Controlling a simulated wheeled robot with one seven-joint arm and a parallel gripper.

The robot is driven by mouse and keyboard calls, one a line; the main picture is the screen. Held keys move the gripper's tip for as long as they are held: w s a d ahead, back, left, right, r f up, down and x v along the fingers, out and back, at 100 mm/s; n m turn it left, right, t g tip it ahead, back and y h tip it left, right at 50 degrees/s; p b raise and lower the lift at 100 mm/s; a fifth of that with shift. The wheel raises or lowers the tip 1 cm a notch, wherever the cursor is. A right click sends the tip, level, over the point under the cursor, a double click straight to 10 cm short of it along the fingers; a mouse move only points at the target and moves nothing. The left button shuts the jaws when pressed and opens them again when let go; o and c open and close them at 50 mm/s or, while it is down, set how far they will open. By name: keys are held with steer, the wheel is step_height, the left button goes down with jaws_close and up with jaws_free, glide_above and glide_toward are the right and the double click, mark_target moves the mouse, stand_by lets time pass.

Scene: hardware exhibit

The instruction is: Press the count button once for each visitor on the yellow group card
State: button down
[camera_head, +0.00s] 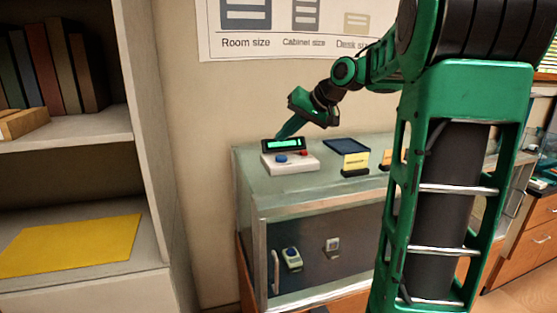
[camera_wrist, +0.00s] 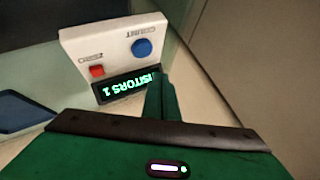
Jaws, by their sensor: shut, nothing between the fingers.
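The white counter box (camera_head: 290,163) stands on the glass-topped case. It has a blue count button (camera_head: 281,158), a red button (camera_head: 304,153) and a lit green display (camera_head: 283,144). In the wrist view the blue button (camera_wrist: 142,47) is labelled COUNT, and the display (camera_wrist: 128,86) appears upside down, seeming to read VISITORS 1. My gripper (camera_head: 281,136) is shut and empty, by the display; in the wrist view its fingers (camera_wrist: 163,95) are beside the display's end, apart from the blue button. A small yellow card (camera_head: 356,161) stands right of the box; its print is too small to read.
An orange card (camera_head: 386,157) and a dark blue flat piece (camera_head: 346,146) are near the yellow card. The glass case (camera_head: 310,205) holds small devices. A shelf (camera_head: 75,130) at left holds books and a yellow sheet (camera_head: 72,245). A wall poster (camera_head: 300,42) hangs behind.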

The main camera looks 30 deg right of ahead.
mark_target(285, 158)
steer(key=shift+f, duration=1.6)
steer(key=shift+s+f, duration=0.1)
steer(key=shift+f, duration=0.7)
stand_by(1.6)
steer(key=shift+r, duration=0.9)
steer(key=shift+r, duration=2.5)
